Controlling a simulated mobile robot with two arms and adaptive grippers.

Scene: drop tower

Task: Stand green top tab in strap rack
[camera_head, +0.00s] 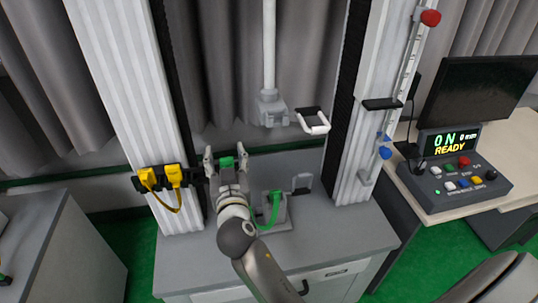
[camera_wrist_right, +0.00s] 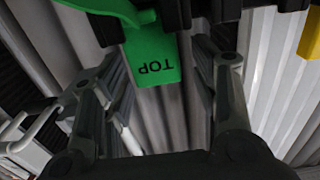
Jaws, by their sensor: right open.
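The green top tab (camera_head: 227,161) shows between the fingers of my right gripper (camera_head: 225,155) in the head view. In the right wrist view the tab (camera_wrist_right: 151,58) has "TOP" on it, upside down, with black rack parts (camera_wrist_right: 176,14) close around its edge. My right gripper (camera_wrist_right: 160,95) is open, with one finger on each side of the tab and gaps between. The strap rack (camera_head: 139,184) is a black bar on the left white column, and my gripper covers its right end. How deep the tab sits is hidden. My left gripper is out of view.
Two yellow tabs (camera_head: 173,175) hang in the rack on a yellow strap. A green strap piece (camera_head: 275,203) stands in a grey base on the cabinet (camera_head: 330,238). A grey carriage (camera_head: 269,108) with a white handle hangs above. A control box (camera_head: 456,182) reads READY.

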